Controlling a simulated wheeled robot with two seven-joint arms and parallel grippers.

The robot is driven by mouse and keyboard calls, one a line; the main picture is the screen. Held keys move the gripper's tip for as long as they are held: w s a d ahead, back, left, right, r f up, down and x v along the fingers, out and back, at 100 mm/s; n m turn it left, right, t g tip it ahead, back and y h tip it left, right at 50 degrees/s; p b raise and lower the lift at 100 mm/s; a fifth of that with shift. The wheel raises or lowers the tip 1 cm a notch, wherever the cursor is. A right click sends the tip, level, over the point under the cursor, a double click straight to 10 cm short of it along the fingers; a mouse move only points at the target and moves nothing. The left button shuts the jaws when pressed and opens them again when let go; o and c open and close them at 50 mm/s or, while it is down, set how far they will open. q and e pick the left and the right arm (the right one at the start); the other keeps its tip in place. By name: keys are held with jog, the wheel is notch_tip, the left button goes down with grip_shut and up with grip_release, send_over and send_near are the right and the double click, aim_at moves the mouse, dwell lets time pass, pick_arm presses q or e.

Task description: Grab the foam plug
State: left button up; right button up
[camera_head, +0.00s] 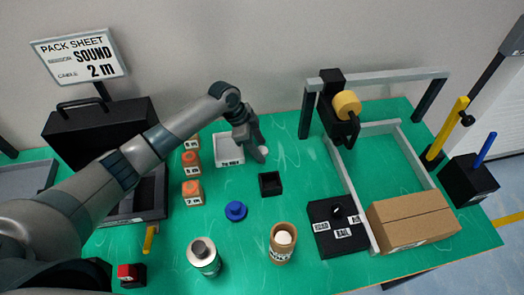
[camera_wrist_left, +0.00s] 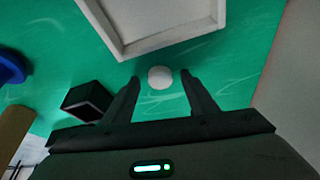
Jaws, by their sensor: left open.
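A small white round piece (camera_wrist_left: 160,77), which looks like the foam plug, lies on the green table in the left wrist view. It shows between the tips of my left gripper (camera_wrist_left: 160,85), which is open, with green on both sides of the piece. In the head view my left gripper (camera_head: 254,143) points down beside the white tray, and the white piece (camera_head: 264,151) partly shows at its fingers. I cannot tell whether a finger touches it. My right gripper is not in view.
The white tray (camera_wrist_left: 121,50) lies just beyond the fingertips. A small black box (camera_head: 270,184), a blue knob-like piece (camera_head: 236,211), orange blocks (camera_head: 192,192), a tin (camera_head: 203,258) and a cardboard tube (camera_head: 282,252) stand around. A conveyor frame (camera_head: 350,190) is at the right.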

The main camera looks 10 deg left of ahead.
pick_arm(q)
jog(key=c, duration=1.1)
jog(key=shift+r, duration=0.15)
jog(key=shift+w+r+b, duration=0.1)
jog(key=shift+r+b, duration=0.25)
jog(key=shift+r, duration=0.15)
notch_tip(320, 180, up, 2)
jog(key=shift+r+b, duration=0.2)
jog(key=shift+b, duration=0.35)
jog(key=s+d+r+b, duration=0.1)
jog(key=d+r, duration=0.1)
jog(key=d, duration=0.1)
jog(key=s+d+r+b, duration=0.1)
jog(key=d+r, duration=0.2)
jog(key=d, duration=0.1)
jog(key=d+r+b, duration=0.1)
jog(key=d+r, duration=0.1)
jog(key=d, duration=0.2)
jog(key=shift+s+d+r, duration=0.2)
jog(key=shift+s, duration=0.2)
